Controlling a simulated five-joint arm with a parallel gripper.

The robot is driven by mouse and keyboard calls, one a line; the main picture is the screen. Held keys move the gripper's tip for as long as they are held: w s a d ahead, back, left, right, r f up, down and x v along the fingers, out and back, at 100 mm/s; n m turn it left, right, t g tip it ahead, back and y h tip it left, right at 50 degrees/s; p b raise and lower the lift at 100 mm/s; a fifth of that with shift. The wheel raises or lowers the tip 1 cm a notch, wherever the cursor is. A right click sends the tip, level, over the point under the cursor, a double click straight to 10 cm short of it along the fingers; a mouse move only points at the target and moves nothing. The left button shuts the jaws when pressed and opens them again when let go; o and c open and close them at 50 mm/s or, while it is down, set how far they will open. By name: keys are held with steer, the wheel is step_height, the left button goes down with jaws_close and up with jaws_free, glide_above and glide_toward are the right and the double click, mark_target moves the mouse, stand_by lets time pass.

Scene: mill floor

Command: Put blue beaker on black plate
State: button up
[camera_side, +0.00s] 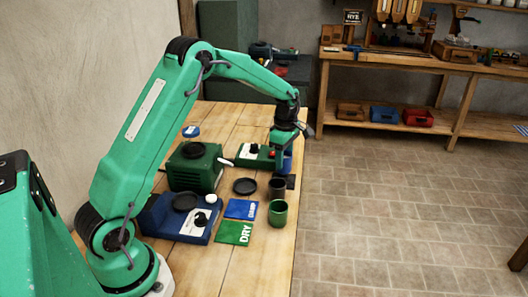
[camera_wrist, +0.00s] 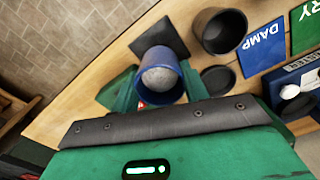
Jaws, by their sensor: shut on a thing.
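The blue beaker (camera_wrist: 151,92) is gripped in my gripper (camera_wrist: 157,86), upright, with pale grey stuff inside. In the side view the beaker (camera_side: 287,163) is partly hidden by my gripper (camera_side: 282,155). A flat square black plate (camera_wrist: 165,35) lies on the bench just beyond the beaker in the wrist view.
A green beaker (camera_side: 278,212), a round black dish (camera_side: 245,186), a blue DAMP card (camera_side: 241,208) and a green DRY card (camera_side: 233,233) are nearby.

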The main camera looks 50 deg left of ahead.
mark_target(284, 167)
steer(key=shift+f, duration=1.95)
steer(key=shift+f, duration=0.1)
steer(key=o, duration=1.1)
steer(key=shift+o, duration=0.2)
step_height(284, 167, up, 12)
